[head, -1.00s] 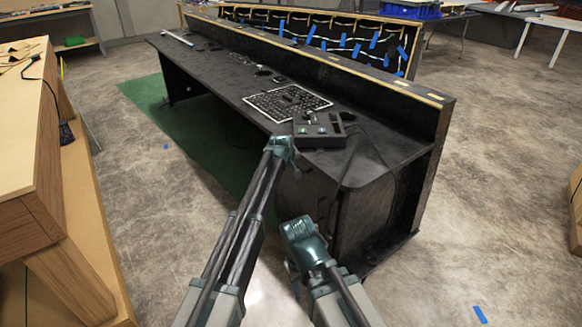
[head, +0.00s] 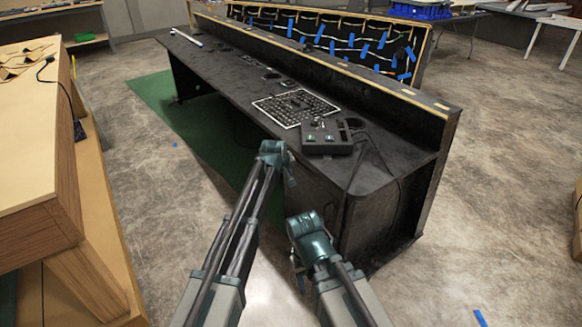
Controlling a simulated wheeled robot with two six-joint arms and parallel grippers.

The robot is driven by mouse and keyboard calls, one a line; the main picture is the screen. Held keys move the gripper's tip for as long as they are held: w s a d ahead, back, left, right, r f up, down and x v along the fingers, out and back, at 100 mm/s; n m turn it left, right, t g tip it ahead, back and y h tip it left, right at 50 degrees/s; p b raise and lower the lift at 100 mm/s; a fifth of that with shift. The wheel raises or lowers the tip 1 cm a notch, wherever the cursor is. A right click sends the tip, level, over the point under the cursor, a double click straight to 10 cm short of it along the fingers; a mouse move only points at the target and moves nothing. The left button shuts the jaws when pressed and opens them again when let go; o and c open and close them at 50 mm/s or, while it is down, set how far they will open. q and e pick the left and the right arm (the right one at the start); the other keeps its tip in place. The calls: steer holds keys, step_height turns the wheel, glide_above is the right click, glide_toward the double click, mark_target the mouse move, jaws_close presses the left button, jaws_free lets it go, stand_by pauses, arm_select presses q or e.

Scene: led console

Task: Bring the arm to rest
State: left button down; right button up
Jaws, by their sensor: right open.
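My left arm reaches up the middle of the view, its far joint in front of the black desk's near edge; its gripper cannot be made out. My right arm is bent, lower and to the right. Its gripper (head: 299,274) shows only as a small dark part below the teal joint, in front of the desk's near end. It is open, and I see nothing held in it. A dark control box (head: 326,142) with small green-lit parts stands on the black desk (head: 225,83), apart from both arms.
A black-and-white patterned panel (head: 294,107) lies on the desk beside the control box. A wooden workbench (head: 40,200) stands close on the left. A green mat (head: 165,100) lies under the desk. Bare concrete floor (head: 500,180) is open on the right.

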arm_select(q)
steer(key=p+v, duration=0.1)
steer(key=v, duration=0.2)
arm_select(e)
step_height(320, 180, up, 2)
steer(key=shift+r, duration=0.2)
arm_select(q)
steer(key=shift+s, duration=0.15)
steer(key=s+a+f+m+g+y, duration=0.1)
steer(key=s+a+m+g, duration=0.15)
steer(key=s, duration=1.05)
steer(key=s+a+f+m+g+y, duration=0.15)
steer(key=s+m, duration=0.25)
steer(key=s, duration=1)
steer(key=s+a+f+m+g+y, duration=0.1)
steer(key=s+a+f+m+g, duration=0.15)
steer(key=s, duration=1.05)
step_height(320, 180, up, 13)
steer(key=w+p, duration=0.1)
steer(key=p, duration=1.1)
steer(key=shift+d+g+p, duration=0.3)
steer(key=shift+g+p, duration=0.05)
steer(key=shift+p, duration=0.05)
arm_select(e)
step_height(320, 180, up, 12)
steer(key=shift+r, duration=0.2)
